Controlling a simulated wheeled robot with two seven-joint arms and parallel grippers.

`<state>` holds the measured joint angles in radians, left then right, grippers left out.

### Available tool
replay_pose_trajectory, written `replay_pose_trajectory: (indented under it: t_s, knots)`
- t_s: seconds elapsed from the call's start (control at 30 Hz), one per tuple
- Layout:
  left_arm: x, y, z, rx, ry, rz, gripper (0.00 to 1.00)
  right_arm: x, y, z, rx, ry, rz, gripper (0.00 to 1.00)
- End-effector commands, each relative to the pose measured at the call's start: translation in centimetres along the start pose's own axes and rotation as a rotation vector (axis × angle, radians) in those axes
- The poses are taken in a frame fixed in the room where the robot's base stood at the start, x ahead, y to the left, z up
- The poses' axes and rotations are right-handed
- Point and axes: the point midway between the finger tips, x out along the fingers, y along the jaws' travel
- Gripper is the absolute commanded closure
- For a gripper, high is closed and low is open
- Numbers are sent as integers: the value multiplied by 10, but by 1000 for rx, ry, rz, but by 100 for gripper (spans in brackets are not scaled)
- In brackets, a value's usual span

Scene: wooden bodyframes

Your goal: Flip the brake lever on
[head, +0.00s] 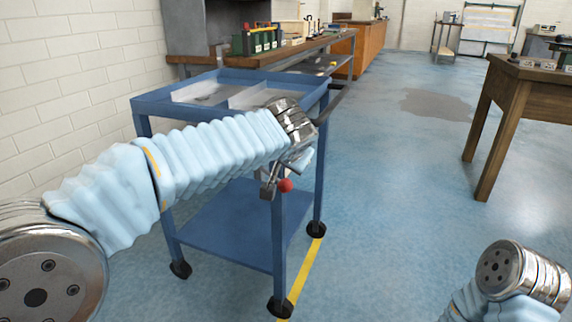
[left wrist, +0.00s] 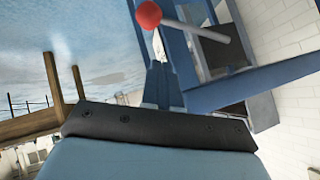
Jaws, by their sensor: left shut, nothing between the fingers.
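The brake lever is a short grey rod with a red ball knob (head: 285,185), at the front right leg of the blue cart (head: 160,100). In the left wrist view the red knob (left wrist: 149,15) is at the top and its grey rod (left wrist: 200,30) runs right toward the blue frame. My left gripper (head: 303,162) is just above and right of the knob in the head view, partly hidden by my wrist. In the left wrist view its fingers (left wrist: 157,80) are shut and empty, a little below the knob. Contact cannot be told. My right arm shows at bottom right; its gripper is out of frame.
The cart has a tray top, a lower shelf (head: 225,225) and black casters. A workbench (head: 270,52) with tools stands behind it, along a white brick wall. A wooden table (head: 505,90) is at right. The blue floor between is clear.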

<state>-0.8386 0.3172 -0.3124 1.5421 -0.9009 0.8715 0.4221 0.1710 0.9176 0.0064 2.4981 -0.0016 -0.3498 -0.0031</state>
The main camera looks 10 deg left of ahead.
Motion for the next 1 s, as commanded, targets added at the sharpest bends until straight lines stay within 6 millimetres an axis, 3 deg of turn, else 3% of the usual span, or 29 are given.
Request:
replay_pose_trajectory:
  t_s: [0.2,0.5,0.83,0.93,1.0]
  knots:
    - [-43,4,0,1,3,2,100,-1,0,0,1,1,1,52]
    - [-64,5,0,1,1,0,100,-2,0,0,1,1,1,52]
    - [-60,7,2,5,-6,6,100,-3,-1,0,1,1,1,52]
    - [-36,21,14,30,-42,45,100,-7,-3,0,0,0,0,52]
    - [-6,41,32,52,-90,102,100,-13,-5,0,-1,0,0,52]
